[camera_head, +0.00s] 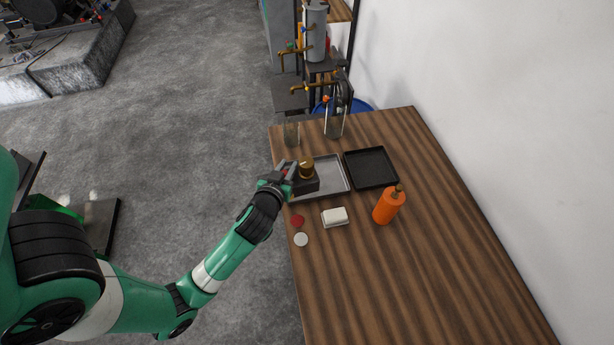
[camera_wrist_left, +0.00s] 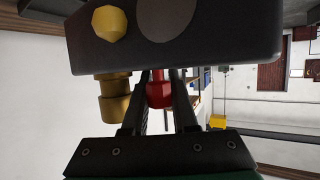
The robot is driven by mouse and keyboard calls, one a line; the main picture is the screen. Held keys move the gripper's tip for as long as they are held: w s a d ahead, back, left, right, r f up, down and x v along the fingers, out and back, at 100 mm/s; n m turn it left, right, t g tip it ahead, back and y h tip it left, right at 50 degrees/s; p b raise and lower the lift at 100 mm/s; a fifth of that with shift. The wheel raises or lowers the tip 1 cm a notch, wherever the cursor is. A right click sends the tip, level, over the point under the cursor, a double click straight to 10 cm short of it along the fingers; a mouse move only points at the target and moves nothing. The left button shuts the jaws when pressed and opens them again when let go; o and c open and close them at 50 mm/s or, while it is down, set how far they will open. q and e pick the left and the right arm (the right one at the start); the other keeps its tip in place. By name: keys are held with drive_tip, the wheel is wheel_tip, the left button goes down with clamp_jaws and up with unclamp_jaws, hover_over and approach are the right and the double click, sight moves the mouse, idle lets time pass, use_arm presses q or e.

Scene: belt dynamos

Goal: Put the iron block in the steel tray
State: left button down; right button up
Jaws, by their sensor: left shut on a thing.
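The iron block (camera_head: 304,185) appears as a dark block with a brass cylinder (camera_head: 307,167) on it. My left gripper (camera_head: 288,173) is at its left side. In the left wrist view the dark block (camera_wrist_left: 215,40) fills the top, with brass fittings and a grey disc. There the left fingers (camera_wrist_left: 166,88) are shut around a red piece (camera_wrist_left: 159,95) that seems part of the block. The steel tray (camera_head: 341,174) lies behind the block, which covers its left part. I cannot tell if the block touches the tray. My right gripper is out of view.
A black tray (camera_head: 371,167) lies right of the steel tray. An orange bottle (camera_head: 386,208), a white soap-like bar (camera_head: 334,216), a red disc (camera_head: 297,220) and a white disc (camera_head: 301,239) are nearer. A glass (camera_head: 291,135) stands beyond. The near table (camera_head: 420,290) is clear.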

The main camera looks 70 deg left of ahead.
sight(301, 173)
use_arm(q)
drive_tip(key=shift+m+t+h, duration=0.5)
drive_tip(key=shift+m, duration=0.1)
drive_tip(key=w+d, duration=0.2)
drive_tip(key=d, duration=0.1)
drive_tip(key=shift+w+d+r, duration=0.1)
drive_tip(key=shift+w+r, duration=0.05)
drive_tip(key=shift+w, duration=0.25)
drive_tip(key=shift+w+a+f+b, duration=0.2)
drive_tip(key=shift+a+f+b, duration=0.1)
drive_tip(key=shift+b, duration=0.15)
drive_tip(key=b+x, duration=0.3)
drive_tip(key=shift+w+a+f, duration=0.1)
drive_tip(key=shift+a+f, duration=0.05)
drive_tip(key=shift+f, duration=0.3)
drive_tip(key=w+a+f+b, duration=0.1)
drive_tip(key=w+a+f, duration=0.1)
drive_tip(key=f, duration=0.1)
drive_tip(key=w+a+f+b, duration=0.2)
drive_tip(key=a+f, duration=0.1)
drive_tip(key=w+a+f+b, duration=0.1)
drive_tip(key=w+a+f, duration=0.1)
drive_tip(key=f, duration=0.2)
drive_tip(key=shift+w+a, duration=0.3)
drive_tip(key=shift+w, duration=0.1)
drive_tip(key=shift+f, duration=0.25)
drive_tip(key=shift+r, duration=0.1)
